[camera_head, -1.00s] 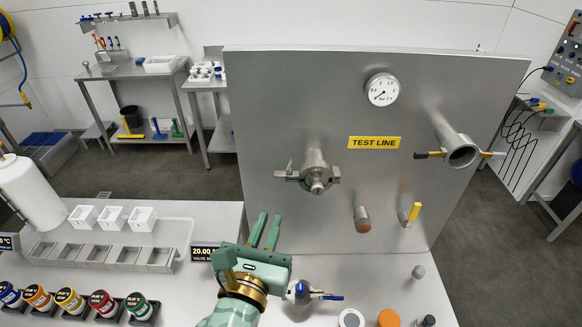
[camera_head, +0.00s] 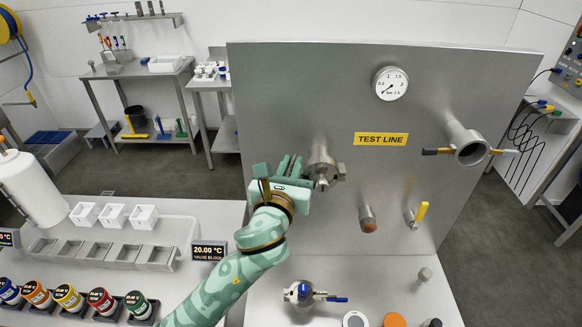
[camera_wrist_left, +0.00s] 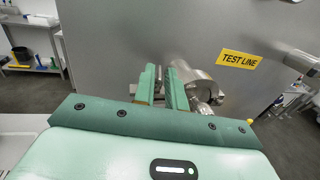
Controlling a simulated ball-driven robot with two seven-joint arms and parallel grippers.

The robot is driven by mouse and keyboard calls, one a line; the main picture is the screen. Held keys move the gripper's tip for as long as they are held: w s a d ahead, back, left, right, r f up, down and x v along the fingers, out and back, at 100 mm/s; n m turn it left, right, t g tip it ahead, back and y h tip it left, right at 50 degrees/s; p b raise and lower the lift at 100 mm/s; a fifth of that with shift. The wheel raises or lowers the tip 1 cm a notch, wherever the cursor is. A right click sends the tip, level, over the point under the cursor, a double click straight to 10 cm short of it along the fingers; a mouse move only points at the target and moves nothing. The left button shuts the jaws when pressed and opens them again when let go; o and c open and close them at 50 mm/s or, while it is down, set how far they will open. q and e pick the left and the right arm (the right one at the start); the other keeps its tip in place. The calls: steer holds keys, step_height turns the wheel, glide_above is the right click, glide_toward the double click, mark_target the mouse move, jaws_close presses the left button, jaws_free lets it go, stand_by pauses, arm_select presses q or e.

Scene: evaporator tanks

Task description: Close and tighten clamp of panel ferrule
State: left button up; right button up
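The panel ferrule (camera_head: 320,160) sticks out from the upright steel panel, with a metal clamp (camera_head: 341,172) around it. The clamp's left side is hidden behind my left gripper in the head view. My left gripper (camera_head: 290,164) is at the left side of the clamp, its fingers apart. In the left wrist view the gripper's fingers (camera_wrist_left: 162,88) point toward the panel, with a narrow gap between them. The ferrule (camera_wrist_left: 197,82) shows just right of the right finger there. A small grey part shows in the gap; I cannot tell whether the fingers touch it. My right gripper is not in view.
The panel (camera_head: 300,90) also carries a gauge (camera_head: 391,84), an open pipe (camera_head: 470,148) with clamp arms at right, and a yellow-handled valve (camera_head: 417,215). A blue-handled valve (camera_head: 303,294) stands on the bench below. Trays and colored jars are at left.

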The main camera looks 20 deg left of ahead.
mark_target(293, 161)
arm_select(q)
jaws_close()
steer(key=a+m+g+h+b, duration=0.1)
steer(key=m+g+h+b, duration=0.3)
steer(key=m+h, duration=0.1)
steer(key=w+m+g+h+b, duration=0.1)
steer(key=m+g+h+b, duration=0.3)
steer(key=h, duration=0.3)
steer(key=a+m+g+h+b, duration=0.1)
steer(key=m+g+h+b, duration=0.3)
steer(key=m+h+b, duration=0.1)
steer(key=shift+w+a+f+m+h, duration=0.2)
steer(key=shift+w+a+m+h, duration=0.15)
steer(key=shift+m+h, duration=0.2)
steer(key=shift+r+m+g+h+b, duration=0.15)
steer(key=shift+m+g+h+b, duration=0.1)
steer(key=shift+g+b, duration=0.25)
steer(key=shift+r, duration=0.15)
